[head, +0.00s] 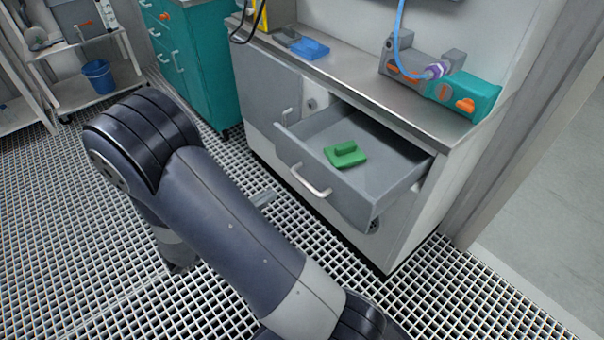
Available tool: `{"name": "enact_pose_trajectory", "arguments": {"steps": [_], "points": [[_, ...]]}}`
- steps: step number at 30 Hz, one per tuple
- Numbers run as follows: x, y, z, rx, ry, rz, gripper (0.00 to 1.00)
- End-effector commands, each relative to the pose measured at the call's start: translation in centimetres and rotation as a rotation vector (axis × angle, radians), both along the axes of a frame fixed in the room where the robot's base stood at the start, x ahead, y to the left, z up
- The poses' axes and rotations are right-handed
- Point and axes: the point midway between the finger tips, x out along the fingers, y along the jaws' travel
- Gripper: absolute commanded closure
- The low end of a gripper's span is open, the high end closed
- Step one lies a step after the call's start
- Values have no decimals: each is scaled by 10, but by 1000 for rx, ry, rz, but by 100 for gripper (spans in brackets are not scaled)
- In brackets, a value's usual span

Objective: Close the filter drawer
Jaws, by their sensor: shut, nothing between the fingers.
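The filter drawer (325,188) is pulled out from the grey-white cabinet under the counter. It has a pale bar handle (311,181) on its front. A green block-like piece with a raised grip (345,153) lies inside it. My gripper (263,198) shows only as a small grey tip past the edge of my arm, left of the drawer front and apart from it. It is shut and holds nothing; the rest of it is hidden behind my arm.
A grey cabinet door (265,90) is left of the drawer. The counter (350,75) holds a blue item (310,49) and a teal-grey device (463,94) with a blue hose. A teal cabinet (200,60) stands further left. Grated floor (470,290) is clear at lower right.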

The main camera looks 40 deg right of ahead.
Motion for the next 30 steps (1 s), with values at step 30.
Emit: {"name": "enact_pose_trajectory", "arguments": {"steps": [30], "points": [[9, -120, 0, 3, -2, 0, 100]]}}
